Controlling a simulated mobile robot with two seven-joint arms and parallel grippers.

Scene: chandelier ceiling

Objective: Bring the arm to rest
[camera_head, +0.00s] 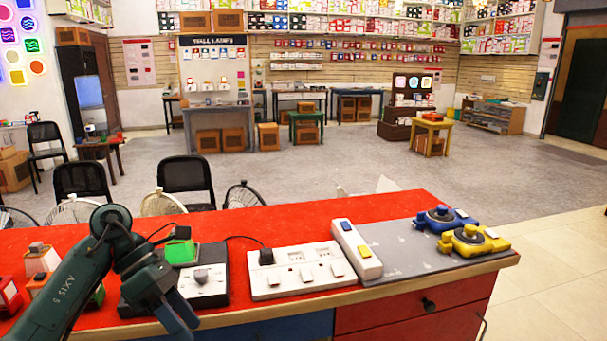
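My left arm (75,272), dark green and marked "AXIS 5", comes in from the lower left and bends over the red counter (330,215). Its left gripper (178,318) points down at the counter's front edge, in front of a black-and-white device (207,287). I cannot make out a gap between its fingers, and I see nothing held. The arm hides part of the counter's left side. My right arm and gripper are not in view.
A green-topped block (181,250), a white socket panel (301,270) with a black plug and a white switch strip (355,250) are on the counter. A grey mat (398,250) bears blue (440,219) and yellow (470,240) devices. Small blocks stand left. The back strip is mostly clear.

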